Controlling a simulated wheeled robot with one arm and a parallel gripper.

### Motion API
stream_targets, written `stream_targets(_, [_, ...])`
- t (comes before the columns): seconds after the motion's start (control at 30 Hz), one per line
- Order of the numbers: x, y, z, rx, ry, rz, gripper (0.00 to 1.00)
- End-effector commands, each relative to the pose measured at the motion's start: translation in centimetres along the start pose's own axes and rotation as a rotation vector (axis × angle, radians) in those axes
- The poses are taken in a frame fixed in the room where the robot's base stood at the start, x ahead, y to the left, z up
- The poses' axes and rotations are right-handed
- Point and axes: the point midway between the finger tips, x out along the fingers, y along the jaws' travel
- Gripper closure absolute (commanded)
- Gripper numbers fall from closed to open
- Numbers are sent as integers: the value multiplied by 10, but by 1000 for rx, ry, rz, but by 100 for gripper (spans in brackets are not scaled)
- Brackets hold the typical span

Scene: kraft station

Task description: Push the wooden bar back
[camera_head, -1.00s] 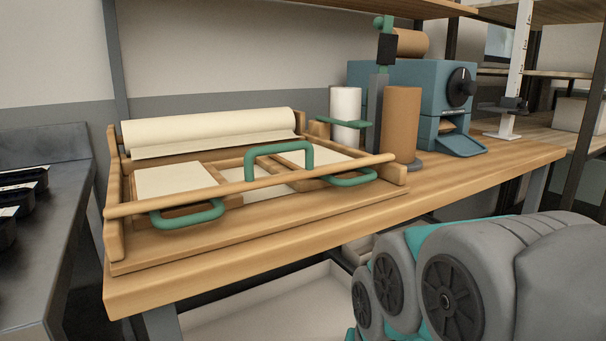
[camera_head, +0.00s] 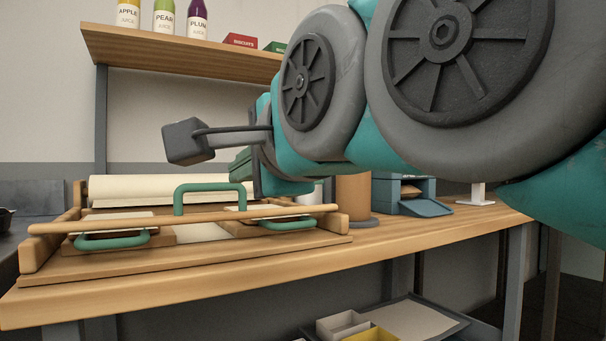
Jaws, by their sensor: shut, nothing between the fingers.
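The wooden bar (camera_head: 180,222) is a long thin rod. It lies across the front of a wooden frame (camera_head: 30,250) on the bench, its ends at the frame's left and right sides. A taller green arch handle (camera_head: 209,188) stands behind the bar. My gripper (camera_head: 240,164) is above and behind the bar's right half, apart from it, partly hidden by my arm. It looks shut and empty.
A cream paper roll (camera_head: 140,187) lies at the frame's back. A brown cylinder (camera_head: 353,195) and blue machine (camera_head: 412,193) stand to the right. A shelf (camera_head: 180,48) with juice bottles overhangs the bench. The bench front (camera_head: 180,275) is clear.

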Motion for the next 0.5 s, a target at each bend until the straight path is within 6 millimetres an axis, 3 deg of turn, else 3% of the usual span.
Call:
stream_targets(0.2, [44, 2, 0, 0, -2, 3, 100])
stream_targets(0.5, [90, 3, 0, -2, 0, 5, 100])
